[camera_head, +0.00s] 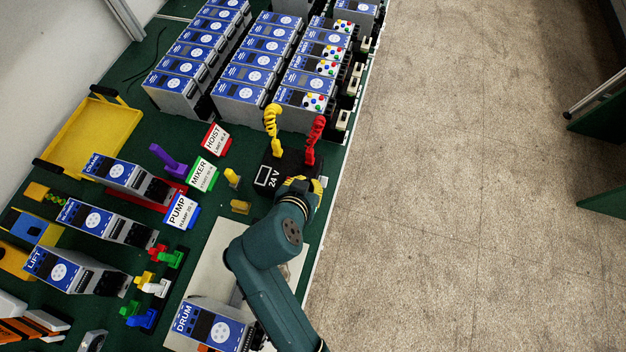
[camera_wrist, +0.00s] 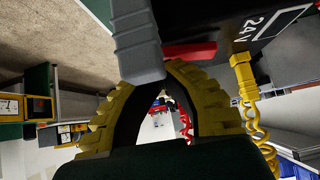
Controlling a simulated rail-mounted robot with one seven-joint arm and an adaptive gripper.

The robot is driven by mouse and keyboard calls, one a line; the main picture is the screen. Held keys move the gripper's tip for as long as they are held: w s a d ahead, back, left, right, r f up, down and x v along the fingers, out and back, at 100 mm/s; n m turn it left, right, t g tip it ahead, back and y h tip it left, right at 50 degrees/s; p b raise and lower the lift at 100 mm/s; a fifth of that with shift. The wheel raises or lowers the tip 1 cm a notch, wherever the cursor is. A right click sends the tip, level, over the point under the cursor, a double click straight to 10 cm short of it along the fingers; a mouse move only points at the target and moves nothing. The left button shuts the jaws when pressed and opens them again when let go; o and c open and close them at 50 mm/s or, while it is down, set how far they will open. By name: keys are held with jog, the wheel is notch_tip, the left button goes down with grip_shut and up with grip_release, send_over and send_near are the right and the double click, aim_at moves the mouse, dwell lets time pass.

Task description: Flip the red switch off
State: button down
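A black 24 V box (camera_head: 268,178) stands at the right edge of the green bench, with a yellow plug and a red plug on top. In the wrist view, a red part (camera_wrist: 190,50), seemingly the switch, shows on the side of the dark box. I cannot tell its position. My gripper (camera_head: 303,186) is beside the box's front right. In the wrist view its yellow ribbed fingers lean toward each other at a grey ridged block (camera_wrist: 138,42).
Grey-blue drive units (camera_head: 240,95) stand in rows behind the box. HOIST, MIXER and PUMP labels (camera_head: 182,211) lie to its left. A coiled yellow cable (camera_wrist: 250,105) hangs close to the right finger. The floor (camera_head: 470,180) to the right is clear.

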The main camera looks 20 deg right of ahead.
jog(key=shift+r+p, duration=0.75)
jog(key=shift+r, duration=0.05)
jog(key=r+p, duration=0.4)
jog(key=shift+s+d+r, duration=0.1)
jog(key=shift+s+d, duration=0.1)
jog(key=shift+d, duration=0.05)
jog(key=s+d+v, duration=0.1)
jog(key=v, duration=0.8)
jog(key=shift+s+a+r+p, duration=0.15)
jog(key=shift+s+a+p, duration=0.1)
jog(key=shift+p, duration=0.2)
